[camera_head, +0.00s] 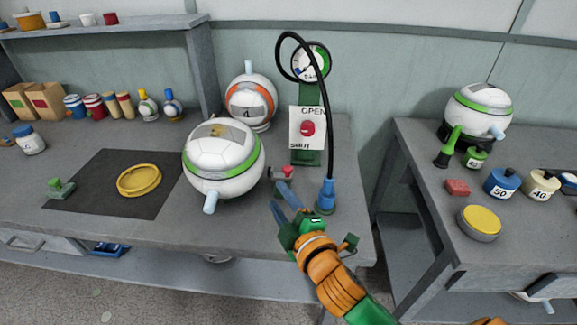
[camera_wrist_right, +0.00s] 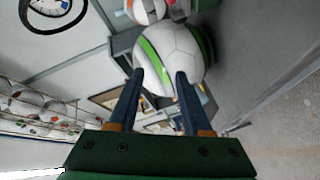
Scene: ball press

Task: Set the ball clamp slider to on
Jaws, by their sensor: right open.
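The large white ball with a green band (camera_head: 223,160) sits on the bench, its pale blue stub pointing toward the front. A small red-and-grey fitting (camera_head: 284,172) is just right of the ball; it may be the clamp slider, but its setting is too small to tell. My right gripper (camera_head: 279,203) is open and empty, its blue fingers pointing toward the ball and fitting from the front right, apart from both. In the right wrist view the ball (camera_wrist_right: 175,52) shows beyond the two spread fingers (camera_wrist_right: 158,76). My left gripper is not in view.
A green post carries a gauge (camera_head: 311,62) and an OPEN/SHUT panel with a red knob (camera_head: 307,128). A black hose runs down to a blue fitting (camera_head: 325,196) close right of my gripper. A yellow ring (camera_head: 139,180) lies on a dark mat. A second bench (camera_head: 420,150) stands right.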

